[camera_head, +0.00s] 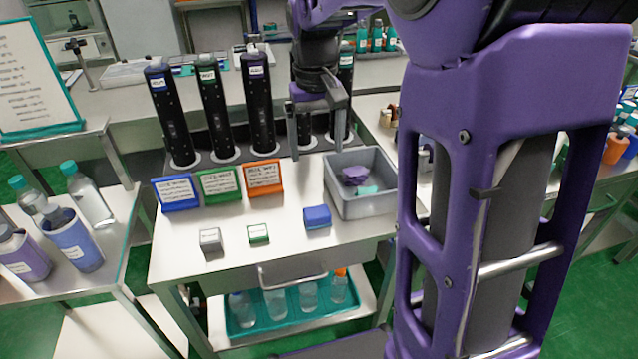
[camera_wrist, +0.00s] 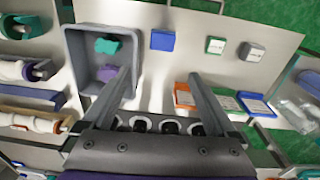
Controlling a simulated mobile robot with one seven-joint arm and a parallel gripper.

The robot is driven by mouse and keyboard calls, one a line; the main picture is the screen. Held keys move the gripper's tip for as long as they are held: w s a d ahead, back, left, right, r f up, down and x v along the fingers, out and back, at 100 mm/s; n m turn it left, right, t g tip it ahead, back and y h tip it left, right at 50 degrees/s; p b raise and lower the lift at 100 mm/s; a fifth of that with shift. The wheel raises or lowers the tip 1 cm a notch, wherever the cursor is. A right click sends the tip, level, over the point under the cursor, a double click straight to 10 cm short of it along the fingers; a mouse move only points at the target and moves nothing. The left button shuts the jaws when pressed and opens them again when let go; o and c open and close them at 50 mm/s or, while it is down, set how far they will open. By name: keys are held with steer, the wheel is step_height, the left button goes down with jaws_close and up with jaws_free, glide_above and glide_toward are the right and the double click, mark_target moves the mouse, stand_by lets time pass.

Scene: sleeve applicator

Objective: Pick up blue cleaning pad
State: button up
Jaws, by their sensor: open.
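The blue cleaning pad (camera_head: 317,216) is a small blue block lying on the steel table, left of and in front of the grey bin. It also shows in the wrist view (camera_wrist: 162,40), beyond the fingertips and roughly between them. My gripper (camera_head: 317,150) hangs above the back of the table with its fingers pointing down. Its two fingers are wide apart in the wrist view (camera_wrist: 158,76), with nothing between them. The gripper is apart from the pad.
A grey bin (camera_head: 361,207) holds a purple piece (camera_head: 355,175) and a teal piece (camera_head: 367,190). Green (camera_head: 258,233) and grey (camera_head: 210,240) small blocks lie left of the pad. Blue, green and orange signs (camera_head: 264,177) and tall black cylinders (camera_head: 258,105) stand behind.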

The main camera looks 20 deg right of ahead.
mark_target(317, 211)
step_height(317, 211, down, 18)
steer(key=b, duration=0.3)
steer(key=shift+s+f, duration=0.1)
stand_by(0.3)
steer(key=c, duration=1.1)
step_height(317, 211, up, 10)
steer(key=shift+r+p, duration=0.1)
steer(key=shift+p, duration=0.75)
steer(key=shift+c, duration=0.2)
